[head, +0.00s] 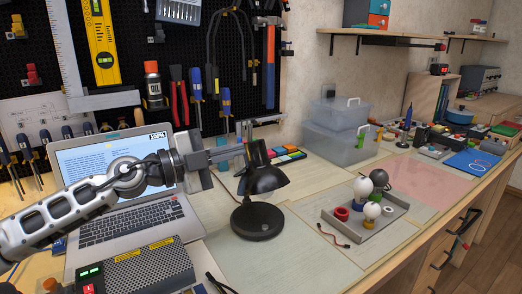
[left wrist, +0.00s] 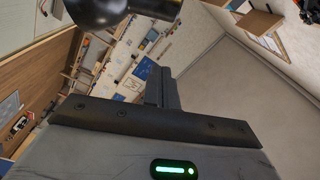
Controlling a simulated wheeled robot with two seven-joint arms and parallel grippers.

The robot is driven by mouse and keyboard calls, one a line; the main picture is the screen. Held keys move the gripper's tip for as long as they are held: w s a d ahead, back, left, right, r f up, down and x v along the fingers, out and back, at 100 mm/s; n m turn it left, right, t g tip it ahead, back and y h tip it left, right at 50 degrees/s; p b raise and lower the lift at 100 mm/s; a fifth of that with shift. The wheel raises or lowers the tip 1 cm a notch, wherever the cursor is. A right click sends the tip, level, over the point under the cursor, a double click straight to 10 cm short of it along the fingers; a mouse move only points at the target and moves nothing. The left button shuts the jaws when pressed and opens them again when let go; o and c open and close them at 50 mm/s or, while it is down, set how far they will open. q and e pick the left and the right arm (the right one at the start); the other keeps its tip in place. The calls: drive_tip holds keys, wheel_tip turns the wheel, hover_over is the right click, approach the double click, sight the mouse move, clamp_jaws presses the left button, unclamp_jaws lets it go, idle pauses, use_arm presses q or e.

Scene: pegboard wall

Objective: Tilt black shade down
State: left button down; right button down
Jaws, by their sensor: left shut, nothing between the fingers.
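The black desk lamp stands on the mat just right of the laptop, on a round base (head: 257,221). Its black shade (head: 266,180) tilts with its opening toward the lower right. My left gripper (head: 236,150) reaches in from the left, its shut, empty fingers beside the upper left of the shade. I cannot tell whether they touch it. In the left wrist view the shut fingers (left wrist: 160,88) point up the picture, and a dark rounded part, likely the shade (left wrist: 95,10), shows at the top edge. My right gripper is not in view.
An open laptop (head: 125,215) and a grey perforated box (head: 150,270) lie below my left arm. A grey tray (head: 365,235) with bulbs is right of the lamp. Clear bins (head: 335,140) stand behind. The mat in front of the lamp is mostly clear.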

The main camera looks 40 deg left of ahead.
sight(257, 156)
use_arm(q)
drive_tip(key=x, duration=0.6)
drive_tip(key=shift+w+r, duration=0.1)
drive_tip(key=shift+r, duration=0.2)
drive_tip(key=shift+w+d, duration=0.1)
drive_tip(key=shift+w, duration=0.1)
drive_tip(key=shift+w+r+p, duration=0.1)
drive_tip(key=shift+w+p, duration=0.2)
drive_tip(key=shift+p, duration=0.15)
drive_tip(key=shift+p+x, duration=0.65)
drive_tip(key=shift+x, duration=0.15)
drive_tip(key=shift+w+d+f, duration=0.1)
drive_tip(key=shift+d+f, duration=0.05)
drive_tip(key=shift+f, duration=0.25)
drive_tip(key=shift+a+f+b, duration=0.3)
drive_tip(key=shift+f+b, duration=0.05)
drive_tip(key=shift+b, duration=0.45)
drive_tip(key=shift+a+f+b, duration=0.25)
drive_tip(key=shift+a+b, duration=0.4)
drive_tip(key=shift+w+a+f+b, duration=0.15)
drive_tip(key=shift+a+b, duration=0.25)
drive_tip(key=shift+a, duration=0.35)
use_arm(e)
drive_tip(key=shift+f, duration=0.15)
